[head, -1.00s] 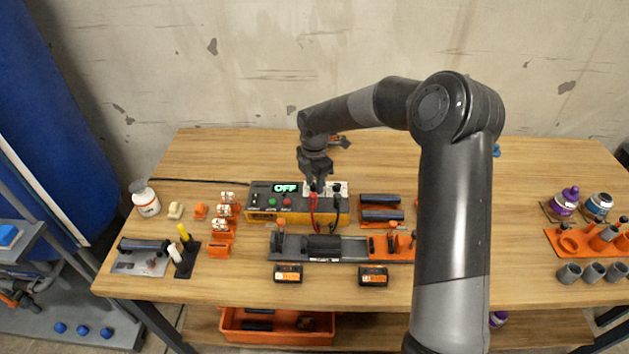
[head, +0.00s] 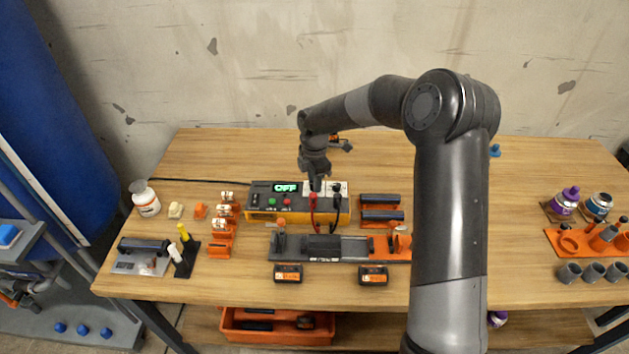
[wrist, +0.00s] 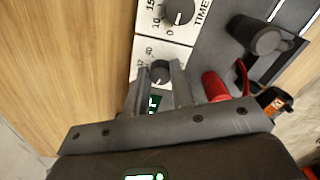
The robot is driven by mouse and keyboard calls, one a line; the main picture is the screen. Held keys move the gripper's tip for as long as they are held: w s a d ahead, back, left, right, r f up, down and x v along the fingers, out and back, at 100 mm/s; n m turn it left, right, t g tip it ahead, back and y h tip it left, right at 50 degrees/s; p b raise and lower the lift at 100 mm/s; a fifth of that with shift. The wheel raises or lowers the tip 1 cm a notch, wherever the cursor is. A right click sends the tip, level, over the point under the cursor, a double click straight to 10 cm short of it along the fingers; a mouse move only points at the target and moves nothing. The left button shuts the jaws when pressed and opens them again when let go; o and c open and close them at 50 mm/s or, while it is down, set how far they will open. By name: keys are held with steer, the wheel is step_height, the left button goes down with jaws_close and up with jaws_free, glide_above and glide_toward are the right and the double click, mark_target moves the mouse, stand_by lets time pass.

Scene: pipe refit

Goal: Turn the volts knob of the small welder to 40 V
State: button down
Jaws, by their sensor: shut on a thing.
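The small welder (head: 262,215) is a yellow and dark box on the workbench, with a lit green "OFF" display. Its volts knob (wrist: 160,72) is a small dark dial on a white scale plate in the wrist view; the number 40 shows beside it. My gripper (head: 315,185) points down over the welder's top. In the wrist view, my gripper (wrist: 158,82) has its two fingers on either side of the volts knob, shut on it. The knob's pointer is partly hidden by the fingers. The time knob (wrist: 178,12) stands apart from them.
A red plug (wrist: 215,86) and a black plug (wrist: 254,36) stand close beside the fingers, with cables running down the welder's front. A clamp fixture (head: 345,248) lies in front of the welder. The bench behind the welder is mostly clear.

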steer(key=m, duration=1.2)
steer(key=shift+s+m, duration=0.1)
steer(key=shift+m, duration=0.2)
steer(key=m, duration=0.6)
steer(key=shift+s+a, duration=0.1)
steer(key=m, duration=0.5)
steer(key=shift+m, duration=0.4)
steer(key=c, duration=1.2)
jaws_free()
steer(key=shift+c, duration=0.2)
step_height(320, 180, up, 11)
